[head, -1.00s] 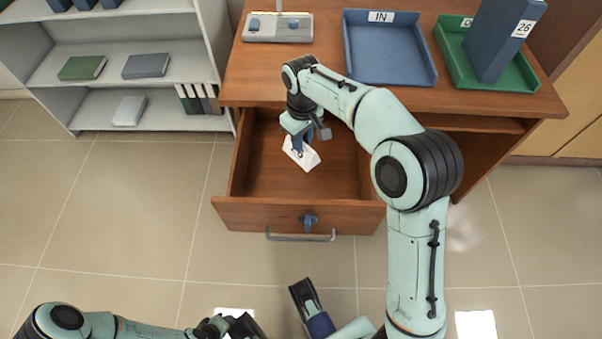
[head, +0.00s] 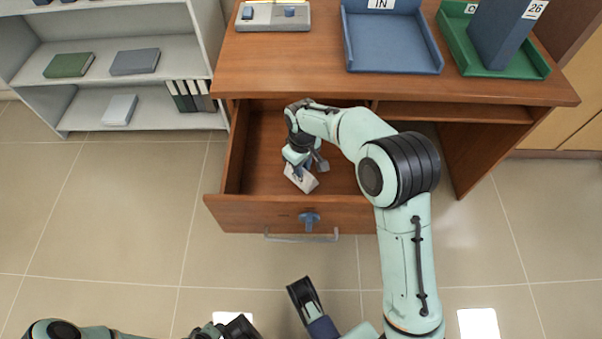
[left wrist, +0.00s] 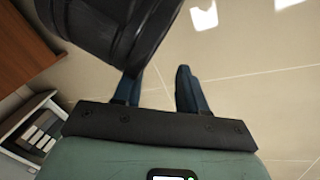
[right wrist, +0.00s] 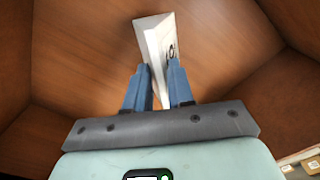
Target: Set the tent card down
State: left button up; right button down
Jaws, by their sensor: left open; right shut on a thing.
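The white tent card (head: 301,179) is inside the open wooden drawer (head: 262,212) of the desk. My right gripper (head: 299,168) is shut on the tent card, and in the right wrist view the two blue fingers (right wrist: 158,84) pinch the white folded card (right wrist: 152,42) with a small dark mark on one face. Wooden drawer walls surround it there. I cannot tell whether the card touches the drawer bottom. My left gripper (left wrist: 158,90) is open and empty over the tiled floor, away from the desk.
On the desk top are a blue tray (head: 394,58) marked IN, a green tray (head: 520,68) with a blue box (head: 505,35) marked 26, and a grey device (head: 272,18). A grey shelf (head: 140,85) with books and binders stands at the left. The floor in front is clear.

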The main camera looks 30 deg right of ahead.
pick_arm(q)
jog(key=shift+s+a+f+g+b, duration=0.15)
jog(key=shift+s+f+g+b, duration=0.3)
jog(key=shift+s+f, duration=0.7)
pick_arm(e)
notch_tip(320, 180, down, 4)
jog(key=shift+f, duration=0.1)
pick_arm(q)
jog(key=shift+s, duration=0.1)
pick_arm(e)
jog(key=shift+f, duration=0.2)
jog(key=c, duration=1)
grip_release()
jog(key=shift+o, duration=0.2)
notch_tip(320, 180, up, 10)
jog(key=p, duration=0.2)
jog(key=shift+f+p, duration=0.15)
jog(key=shift+p, duration=0.25)
notch_tip(320, 180, up, 2)
jog(key=shift+r, duration=0.1)
pick_arm(q)
jog(key=w+d+r+t, duration=0.1)
jog(key=w+r+t, duration=0.1)
jog(key=w+r, duration=0.2)
jog(key=shift+w+d+r+p, duration=0.15)
jog(key=shift+w+r+p, duration=0.15)
jog(key=shift+r, duration=0.6)
pick_arm(e)
jog(key=shift+r, duration=0.25)
